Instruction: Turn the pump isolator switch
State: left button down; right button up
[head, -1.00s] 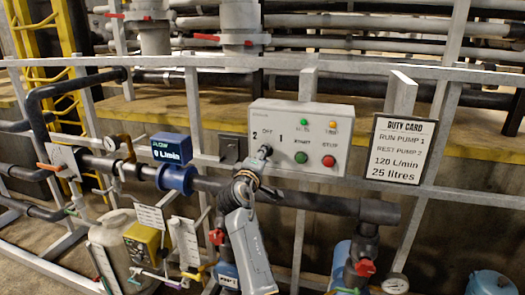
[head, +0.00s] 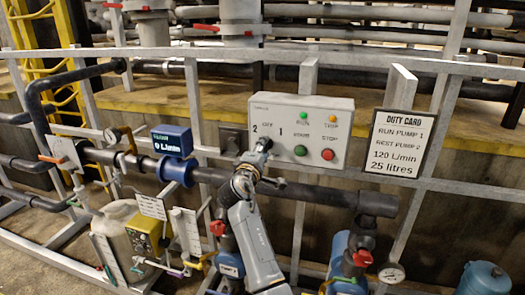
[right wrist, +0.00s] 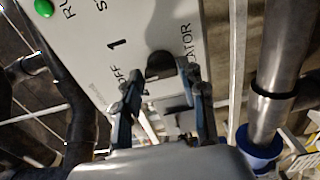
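The pump isolator switch is a dark knob (head: 264,144) at the lower left of a pale grey control box (head: 345,125), with the marks 2, OFF and 1 around it. My right gripper (head: 256,160) is at the knob, in front of the box. In the right wrist view, the black knob (right wrist: 160,66) shows just beyond and between the two fingers of my right gripper (right wrist: 161,84). The fingers are apart, with small gaps beside the knob; I cannot tell whether they touch it. The knob's exact pointing is hard to read. My left gripper is not in view.
The box carries a green button (head: 301,150) and a red button (head: 328,154). A duty card (head: 398,150) hangs to the right. A blue flow meter (head: 171,141) and dark pipe (head: 320,195) lie close by. Grey rails surround the box.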

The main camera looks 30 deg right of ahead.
jog(key=shift+o, duration=1.1)
jog(key=shift+d, duration=0.15)
jog(key=v, duration=0.7)
jog(key=shift+a, duration=0.2)
jog(key=shift+s+f, duration=0.1)
